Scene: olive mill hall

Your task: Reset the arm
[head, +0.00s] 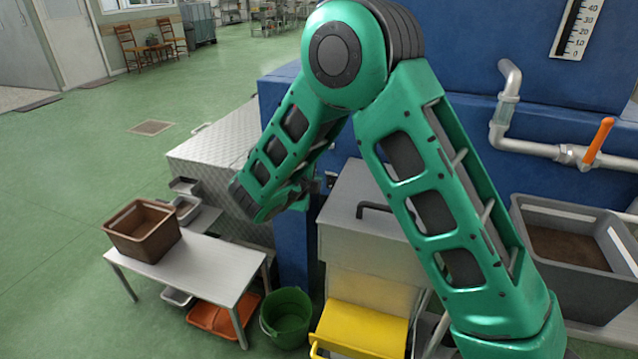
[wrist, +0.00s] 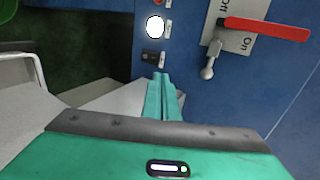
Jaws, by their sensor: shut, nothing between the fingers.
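My green arm reaches up and bends down over the middle of the head view. My gripper (wrist: 161,80) shows in the wrist view as two teal fingers pressed together, with nothing between them. In front of it is a blue panel (wrist: 185,75). The panel carries a small dark switch (wrist: 152,58) just beyond the fingertips and a white round button or lamp (wrist: 154,26) above. I cannot tell whether the fingertips touch the panel. In the head view the fingers are mostly hidden by my arm.
A red lever (wrist: 268,29) on an On/Off plate is at upper right of the wrist view. In the head view, a metal table (head: 205,268) bears a brown crate (head: 143,232). A green bucket (head: 286,318) and yellow step (head: 362,328) stand below. Open floor (head: 60,230) lies left.

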